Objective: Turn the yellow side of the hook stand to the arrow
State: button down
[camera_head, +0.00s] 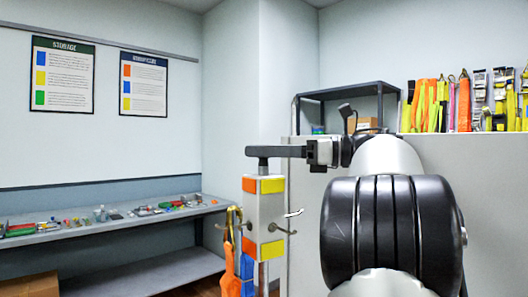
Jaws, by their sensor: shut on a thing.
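The hook stand (264,215) is an upright grey-white block on a post, near the picture's middle. Two of its faces show. The top band is orange on the left face and yellow (272,186) on the right face, with more colour bands at the lower end. Metal hooks stick out to both sides. Orange and blue straps (230,262) hang at its left. My gripper (263,152) reaches in from the right and is shut on the dark stem at the stand's top. No arrow shows in this view, and the stand's far faces are hidden.
A grey bench (120,222) with several small items runs along the left wall. A pale partition (490,215) stands behind my arm, with several straps (445,105) hanging above it and a dark shelf frame (345,92). A cardboard box (30,289) is at lower left.

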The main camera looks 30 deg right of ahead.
jog(key=shift+r, duration=0.25)
jog(key=c, duration=1.2)
grip_release()
jog(key=shift+a, duration=0.1)
jog(key=shift+o, duration=0.2)
jog(key=shift+f, duration=0.15)
notch_tip(320, 180, up, 10)
jog(key=p, duration=0.3)
jog(key=shift+c, duration=0.3)
